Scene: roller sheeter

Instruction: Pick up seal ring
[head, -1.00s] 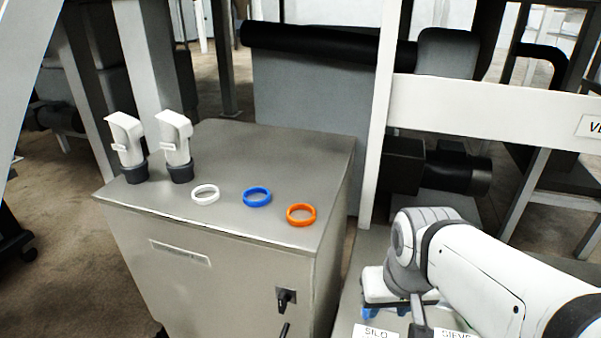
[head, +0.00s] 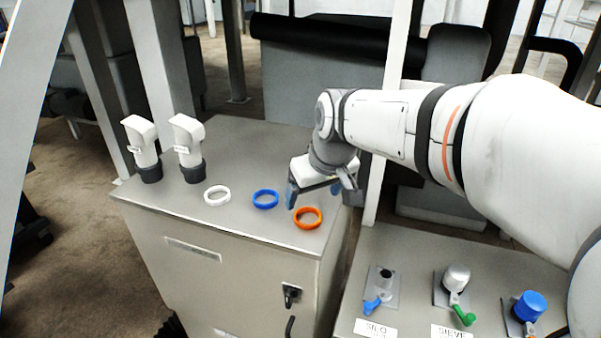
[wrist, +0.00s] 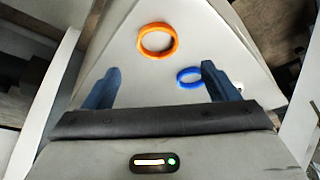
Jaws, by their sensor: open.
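Three seal rings lie flat in a row on top of a grey metal cabinet: a white ring (head: 217,195), a blue ring (head: 265,199) and an orange ring (head: 308,218). My gripper (head: 315,200) is open and empty above the cabinet's right part, close to the orange ring. In the wrist view the orange ring (wrist: 157,41) lies ahead of and between the blue fingers of my gripper (wrist: 160,85). The blue ring (wrist: 190,77) shows near the right finger, partly covered by it. A small white bit beside that finger is too hidden to tell.
The cabinet top (head: 250,150) is clear behind the rings. Two white-and-dark upright fittings (head: 187,148) stand at its left. A white post (head: 385,130) rises by its right edge. A lower panel with several handles (head: 460,290) is at the lower right.

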